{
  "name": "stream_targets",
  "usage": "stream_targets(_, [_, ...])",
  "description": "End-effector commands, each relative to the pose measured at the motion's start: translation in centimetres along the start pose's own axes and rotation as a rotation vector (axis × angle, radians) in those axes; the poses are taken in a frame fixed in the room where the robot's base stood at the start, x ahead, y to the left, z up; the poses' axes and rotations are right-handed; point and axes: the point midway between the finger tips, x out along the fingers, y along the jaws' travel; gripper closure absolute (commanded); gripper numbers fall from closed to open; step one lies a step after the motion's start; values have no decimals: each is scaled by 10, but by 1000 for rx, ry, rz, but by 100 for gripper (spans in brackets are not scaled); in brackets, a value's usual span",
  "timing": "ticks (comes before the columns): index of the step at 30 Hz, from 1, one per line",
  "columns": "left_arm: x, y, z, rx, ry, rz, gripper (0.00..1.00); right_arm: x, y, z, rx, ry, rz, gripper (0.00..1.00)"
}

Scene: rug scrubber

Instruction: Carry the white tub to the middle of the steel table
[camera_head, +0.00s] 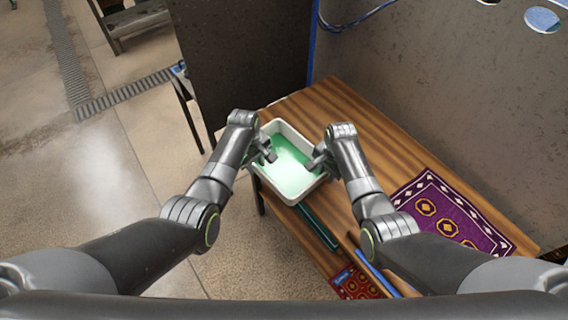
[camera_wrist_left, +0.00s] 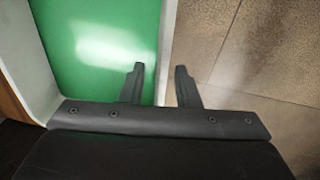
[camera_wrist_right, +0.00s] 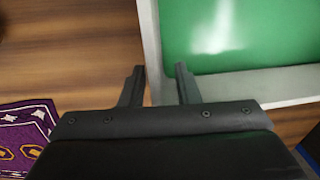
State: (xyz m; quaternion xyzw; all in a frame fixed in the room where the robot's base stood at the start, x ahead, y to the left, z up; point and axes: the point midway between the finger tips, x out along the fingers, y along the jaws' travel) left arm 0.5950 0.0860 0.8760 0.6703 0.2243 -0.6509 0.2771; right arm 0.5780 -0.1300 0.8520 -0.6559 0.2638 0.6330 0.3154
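The white tub (camera_head: 313,184) holds green liquid and sits at the left end of a wooden table. My left gripper (camera_head: 267,152) is at its left wall. In the left wrist view, the open fingers (camera_wrist_left: 159,72) straddle the white rim (camera_wrist_left: 166,40), one over the green, one outside over the floor. My right gripper (camera_head: 318,158) is at the right wall. In the right wrist view, its open fingers (camera_wrist_right: 159,72) straddle the rim (camera_wrist_right: 150,35), one over the wood, one inside. Neither gripper visibly pinches the wall. I cannot clearly identify the steel table.
The wooden table (camera_head: 360,140) carries a purple patterned rug (camera_head: 447,212) at right. A red patterned rug (camera_head: 356,284) shows low at the front. Dark panel (camera_head: 240,60) and grey wall (camera_head: 450,80) stand behind. Open concrete floor (camera_head: 110,190) lies at left, with a bench (camera_head: 132,24) farther off.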

Motion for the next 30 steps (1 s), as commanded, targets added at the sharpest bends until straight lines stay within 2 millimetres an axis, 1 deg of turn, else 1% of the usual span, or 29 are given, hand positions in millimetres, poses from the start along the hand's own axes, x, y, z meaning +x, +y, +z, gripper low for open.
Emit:
stream_targets(4, [5, 0, 0, 0, 1, 0, 71, 5, 0, 0, 0, 0, 0, 71])
stream_targets(13, [6, 0, 0, -1, 1, 0, 71, 6, 0, 0, 0, 0, 0, 71])
stream_targets(14, [6, 0, 0, -1, 1, 0, 72, 6, 0, 0, 0, 0, 0, 72])
stream_targets(20, [6, 0, 0, -1, 1, 0, 98, 6, 0, 0, 0, 0, 0, 98])
stream_targets(21, [6, 0, 0, -1, 1, 0, 100, 6, 0, 0, 0, 0, 1, 100])
stream_targets(30, [6, 0, 0, 0, 0, 0, 100, 6, 0, 0, 0, 0, 0, 100])
